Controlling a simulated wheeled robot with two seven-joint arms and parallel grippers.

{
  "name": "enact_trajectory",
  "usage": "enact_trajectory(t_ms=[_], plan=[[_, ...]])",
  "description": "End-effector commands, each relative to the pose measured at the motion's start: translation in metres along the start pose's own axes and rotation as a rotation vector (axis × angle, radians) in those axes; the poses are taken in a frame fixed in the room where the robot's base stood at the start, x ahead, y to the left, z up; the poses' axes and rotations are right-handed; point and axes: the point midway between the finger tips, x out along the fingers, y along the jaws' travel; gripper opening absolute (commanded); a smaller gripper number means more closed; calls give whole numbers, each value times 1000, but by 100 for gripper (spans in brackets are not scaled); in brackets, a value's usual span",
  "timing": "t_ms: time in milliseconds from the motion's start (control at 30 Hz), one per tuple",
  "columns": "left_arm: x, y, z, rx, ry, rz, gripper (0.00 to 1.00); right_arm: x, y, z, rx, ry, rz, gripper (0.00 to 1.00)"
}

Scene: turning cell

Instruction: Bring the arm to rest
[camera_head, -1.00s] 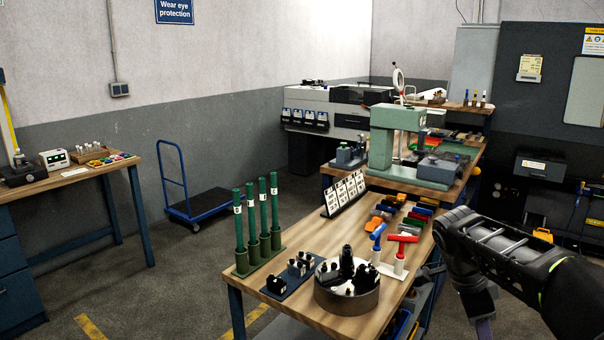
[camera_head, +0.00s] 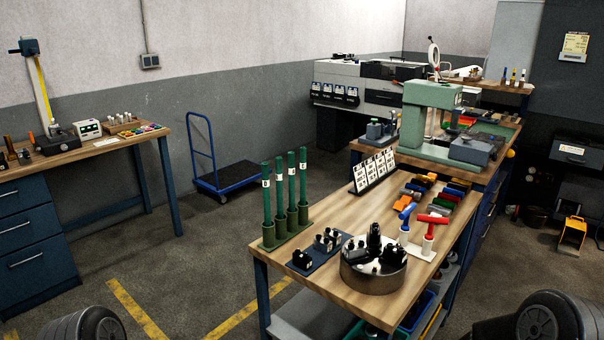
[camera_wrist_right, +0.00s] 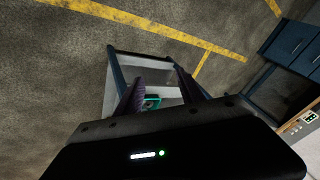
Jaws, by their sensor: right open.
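My right gripper (camera_wrist_right: 160,95) shows in the right wrist view, its two dark fingers spread apart with nothing between them. Behind the fingers are the bench's lower shelf and a green bin (camera_wrist_right: 152,101), some way off. In the head view, only a rounded dark part of my right arm (camera_head: 540,318) shows at the bottom right edge, and a similar part of my left arm (camera_head: 85,325) at the bottom left. Neither gripper is in the head view. My left gripper is not seen at all.
A wooden bench (camera_head: 340,228) stands ahead with a round chuck (camera_head: 374,272), green tubes (camera_head: 280,225), and red and blue T-handled tools (camera_head: 430,232). A green press (camera_head: 428,120) stands behind. Another bench (camera_head: 90,150) and a blue trolley (camera_head: 228,175) are at left. Floor between is clear.

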Motion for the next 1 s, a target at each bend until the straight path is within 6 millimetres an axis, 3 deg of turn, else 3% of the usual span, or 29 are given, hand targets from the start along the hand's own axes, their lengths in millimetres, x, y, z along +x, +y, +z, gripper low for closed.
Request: enact_trajectory(t_ms=[33, 200, 300, 367, 500, 1000], plan=[[0, 0, 0, 0, 0, 0, 36, 13, 2, 45, -14, -44, -4, 46], [0, 0, 0, 0, 0, 0, 36, 25, 7, 157, 21, -179, 3, 46], [0, 0, 0, 0, 0, 0, 36, 22, 7, 200, 49, -264, 4, 46], [0, 0, 0, 0, 0, 0, 36, 22, 7, 218, 58, -300, 2, 46], [0, 0, 0, 0, 0, 0, 36, 24, 8, 233, 74, -333, 1, 46], [0, 0, 0, 0, 0, 0, 36, 24, 9, 231, 76, -330, 2, 46]])
